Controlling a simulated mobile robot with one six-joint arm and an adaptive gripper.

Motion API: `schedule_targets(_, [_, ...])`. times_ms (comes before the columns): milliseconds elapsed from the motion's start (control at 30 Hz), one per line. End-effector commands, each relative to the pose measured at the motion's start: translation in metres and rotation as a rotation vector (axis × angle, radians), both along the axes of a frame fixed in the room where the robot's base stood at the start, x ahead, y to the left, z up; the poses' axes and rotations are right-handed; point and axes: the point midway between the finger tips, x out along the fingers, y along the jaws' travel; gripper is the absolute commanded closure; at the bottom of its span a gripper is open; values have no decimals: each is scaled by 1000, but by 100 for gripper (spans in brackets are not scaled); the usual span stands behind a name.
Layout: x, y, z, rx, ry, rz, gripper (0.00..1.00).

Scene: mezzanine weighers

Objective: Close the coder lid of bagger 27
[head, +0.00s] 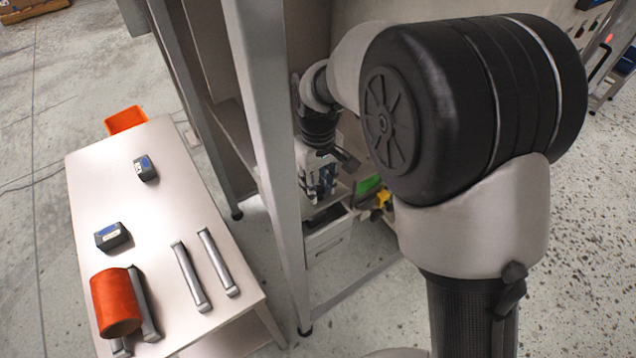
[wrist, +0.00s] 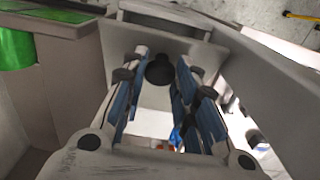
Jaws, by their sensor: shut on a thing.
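My gripper (head: 322,188) reaches down inside the grey metal frame of the bagger, at the middle of the head view. In the wrist view its blue-padded fingers (wrist: 160,85) are shut on a dark round knob (wrist: 160,70). The knob stands before a pale grey panel (wrist: 205,52), which looks like the coder lid. Below the gripper in the head view is a pale box (head: 328,236) with a dark top, apparently the coder. The lid's angle and any bagger number cannot be made out, as my arm and gripper hide much of it.
A grey upright post (head: 268,150) stands just left of my gripper. Green (head: 368,186) and yellow (head: 384,198) parts lie to its right. A table (head: 190,215) at left bears an orange roll (head: 115,303), grey bars and small dark boxes; an orange bin (head: 125,119) stands behind.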

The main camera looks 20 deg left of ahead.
Motion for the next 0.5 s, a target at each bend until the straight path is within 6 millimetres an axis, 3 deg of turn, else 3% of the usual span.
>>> schedule_targets(233, [0,0,0,0,0,0,100])
schedule_targets(500, [0,0,0,0,0,0,100])
